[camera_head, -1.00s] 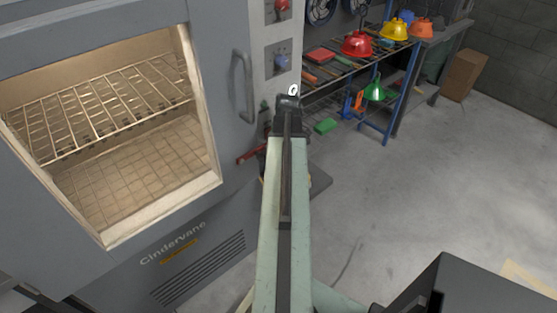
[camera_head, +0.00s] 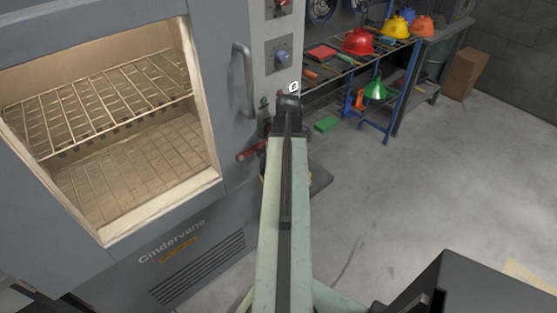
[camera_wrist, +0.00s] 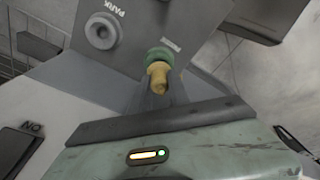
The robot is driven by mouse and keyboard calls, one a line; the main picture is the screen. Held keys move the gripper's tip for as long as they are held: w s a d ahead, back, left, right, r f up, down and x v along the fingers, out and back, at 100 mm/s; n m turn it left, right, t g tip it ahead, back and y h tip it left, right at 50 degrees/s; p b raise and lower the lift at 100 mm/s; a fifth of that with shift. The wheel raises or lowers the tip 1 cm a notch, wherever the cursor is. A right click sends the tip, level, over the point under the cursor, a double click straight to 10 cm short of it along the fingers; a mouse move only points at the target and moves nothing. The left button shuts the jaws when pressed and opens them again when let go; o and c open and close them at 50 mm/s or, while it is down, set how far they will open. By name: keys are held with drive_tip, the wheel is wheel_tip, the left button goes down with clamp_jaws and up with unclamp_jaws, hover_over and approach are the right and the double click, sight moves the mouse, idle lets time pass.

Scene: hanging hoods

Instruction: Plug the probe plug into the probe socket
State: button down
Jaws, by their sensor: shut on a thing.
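My gripper (camera_head: 289,102) is at the end of my pale green arm, beside the right edge of the oven front. Its fingertips are hidden from the head view. In the wrist view, a tan-yellow plug (camera_wrist: 158,76) stands just beyond the dark edge of my gripper, which is shut on it. The plug's far end meets a green ring (camera_wrist: 160,56) on a grey panel, seemingly the probe socket; I cannot tell how deep the plug sits. A grey round socket (camera_wrist: 102,31) marked PARK is to the upper left. The label beside the green ring is too blurred to read.
The oven (camera_head: 185,250) with a lit, racked chamber fills the left. Its door handle (camera_head: 243,80) and a red lever (camera_head: 253,150) are close to my arm. A blue-framed rack (camera_head: 388,120) with coloured hoods stands behind right.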

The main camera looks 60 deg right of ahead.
drive_tip(key=shift+f+b, duration=0.9)
drive_tip(key=shift+f, duration=0.05)
drive_tip(key=c, duration=1.1)
unclamp_jaws()
drive_tip(key=shift+c, duration=0.2)
drive_tip(key=r+p, duration=0.8)
drive_tip(key=shift+s+d, duration=0.15)
drive_tip(key=shift+s, duration=0.2)
drive_tip(key=shift+f, duration=0.1)
drive_tip(key=shift+s, duration=0.15)
